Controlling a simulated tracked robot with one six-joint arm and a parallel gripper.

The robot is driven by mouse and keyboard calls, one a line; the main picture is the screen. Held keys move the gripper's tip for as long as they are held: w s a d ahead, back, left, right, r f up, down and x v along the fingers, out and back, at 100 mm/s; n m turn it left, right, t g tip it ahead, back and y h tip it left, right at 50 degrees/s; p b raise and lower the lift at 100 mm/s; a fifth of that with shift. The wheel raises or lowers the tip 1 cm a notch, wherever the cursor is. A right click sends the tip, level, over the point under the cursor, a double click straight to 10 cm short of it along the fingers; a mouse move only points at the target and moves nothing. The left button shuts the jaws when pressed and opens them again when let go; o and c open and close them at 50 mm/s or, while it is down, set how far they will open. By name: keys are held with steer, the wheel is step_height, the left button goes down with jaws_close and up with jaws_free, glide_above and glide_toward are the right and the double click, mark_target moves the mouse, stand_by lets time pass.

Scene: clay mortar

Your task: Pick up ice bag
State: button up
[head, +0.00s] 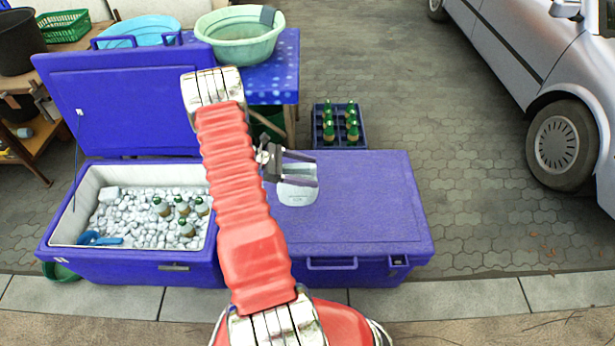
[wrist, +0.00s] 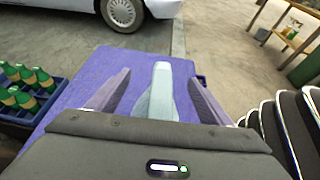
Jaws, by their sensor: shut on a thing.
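The ice bag (head: 297,192) is a small pale, whitish bag, over the blue lid of the closed cooler in the head view. My gripper (head: 300,172) is shut on it. In the wrist view the bag (wrist: 158,97) stands between the two grey fingers, with its narrow end pointing away from my wrist. I cannot tell whether the bag touches the lid. My red arm hides part of the area between the two coolers.
The closed blue cooler (head: 345,225) is beside an open cooler (head: 135,262) of ice with several bottles. A bottle crate (head: 338,140) stands behind. A table (head: 288,70) holds a green basin (head: 240,38). A car (head: 540,75) is at right; paving between is clear.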

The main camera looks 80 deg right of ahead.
steer(key=shift+r, duration=0.4)
stand_by(0.3)
